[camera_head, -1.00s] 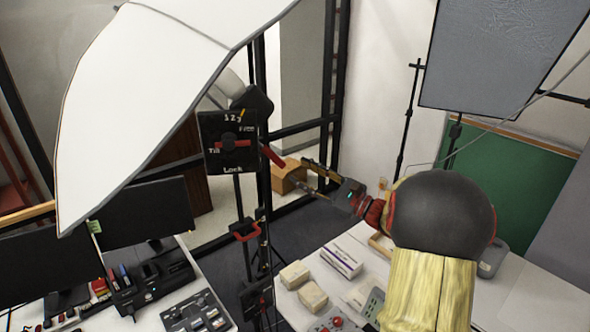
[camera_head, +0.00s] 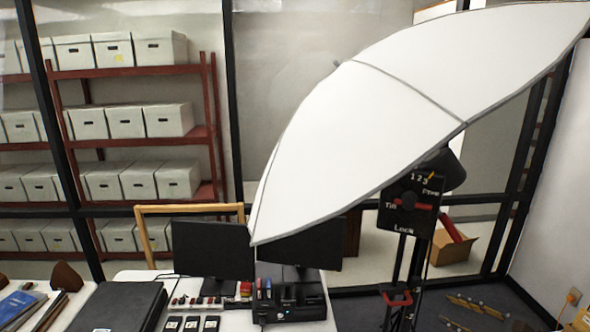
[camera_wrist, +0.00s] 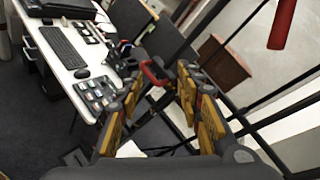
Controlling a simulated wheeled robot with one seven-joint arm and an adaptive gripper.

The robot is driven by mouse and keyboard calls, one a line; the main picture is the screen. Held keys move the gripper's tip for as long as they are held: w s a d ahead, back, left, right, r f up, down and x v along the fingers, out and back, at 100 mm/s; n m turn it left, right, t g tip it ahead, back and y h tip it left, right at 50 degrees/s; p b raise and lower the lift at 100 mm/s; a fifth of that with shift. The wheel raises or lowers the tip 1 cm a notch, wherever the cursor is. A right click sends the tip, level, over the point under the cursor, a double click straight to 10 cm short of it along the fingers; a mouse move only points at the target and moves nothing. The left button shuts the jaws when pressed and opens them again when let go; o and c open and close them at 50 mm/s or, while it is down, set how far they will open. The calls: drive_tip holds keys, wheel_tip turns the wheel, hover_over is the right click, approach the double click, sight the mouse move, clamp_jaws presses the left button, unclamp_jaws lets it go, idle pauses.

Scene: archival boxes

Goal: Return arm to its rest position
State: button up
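My gripper (camera_head: 452,311) shows at the bottom right of the head view, low over the dark floor, with its yellow-padded fingers pointing left. In the wrist view my gripper (camera_wrist: 158,82) has its two fingers spread apart with nothing held between them. Most of my arm is outside the head view.
A white umbrella (camera_head: 370,120) on a dark stand with a control panel (camera_head: 411,203) rises left of my gripper. Monitors (camera_head: 213,248) stand on a white desk (camera_wrist: 60,60). An open cardboard box (camera_head: 452,247) sits behind. Shelves of white boxes (camera_head: 168,120) line the back left.

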drive_tip(key=s+a+f+n+g+h+b, duration=0.6)
drive_tip(key=s+a+f+n+g+b, duration=0.4)
drive_tip(key=s+a+f+n, duration=0.65)
drive_tip(key=s+a+r+n+t+h+b, duration=0.1)
drive_tip(key=s+a+n+t+b, duration=0.1)
drive_tip(key=s+a+n+b, duration=0.2)
drive_tip(key=a+n+b, duration=0.2)
drive_tip(key=a+b, duration=0.1)
drive_tip(key=b, duration=0.1)
drive_tip(key=shift+s+a+r+t, duration=0.25)
drive_tip(key=shift+a+r+t, duration=0.05)
drive_tip(key=shift+a+r, duration=0.1)
drive_tip(key=shift+c, duration=0.7)
